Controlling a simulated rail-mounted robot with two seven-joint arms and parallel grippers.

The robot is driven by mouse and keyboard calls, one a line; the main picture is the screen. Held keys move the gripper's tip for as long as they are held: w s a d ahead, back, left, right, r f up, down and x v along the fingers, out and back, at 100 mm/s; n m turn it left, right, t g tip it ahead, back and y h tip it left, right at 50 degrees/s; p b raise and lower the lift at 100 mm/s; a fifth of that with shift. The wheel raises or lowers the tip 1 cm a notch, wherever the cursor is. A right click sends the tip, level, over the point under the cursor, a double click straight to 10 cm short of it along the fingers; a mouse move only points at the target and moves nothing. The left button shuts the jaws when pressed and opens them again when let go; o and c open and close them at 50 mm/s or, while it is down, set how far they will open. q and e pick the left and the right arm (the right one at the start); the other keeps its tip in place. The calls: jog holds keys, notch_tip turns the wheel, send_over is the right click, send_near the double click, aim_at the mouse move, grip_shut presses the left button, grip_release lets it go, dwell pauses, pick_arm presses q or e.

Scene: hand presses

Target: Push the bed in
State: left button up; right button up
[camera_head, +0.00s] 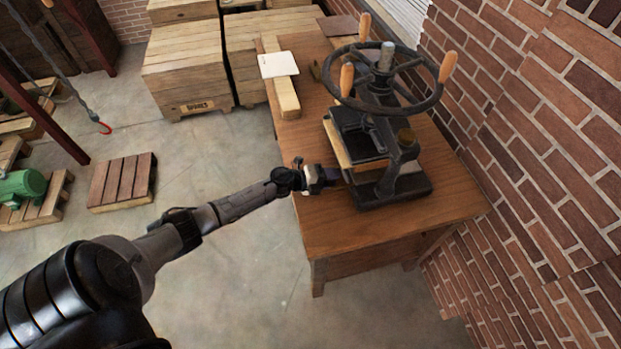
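The hand press (390,165) stands on a wooden table, with a black frame and a large dark handwheel (372,97) with wooden handles on top. Its bed seems to be the flat dark plate with a light wooden strip (337,146) along its left side; how far it sits under the press is hard to tell. My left gripper (333,178) is at the left front of the press, close to the base and just in front of the wooden strip. Its fingers are small and dark against the press, so I cannot tell contact or opening. My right gripper is not in view.
The wooden table (330,225) has free room at its front. A light wooden block (287,98) and a white card (278,64) lie at its back left. A brick wall (530,150) rises close on the right. Crates (187,65) stand behind, and a pallet (122,182) lies on the floor.

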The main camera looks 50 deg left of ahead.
pick_arm(q)
jog(key=p+v, duration=0.1)
jog(key=v, duration=1)
jog(key=shift+s, duration=0.25)
jog(key=shift+s+a+r, duration=0.15)
jog(key=shift+s+a, duration=0.1)
jog(key=shift+s, duration=0.2)
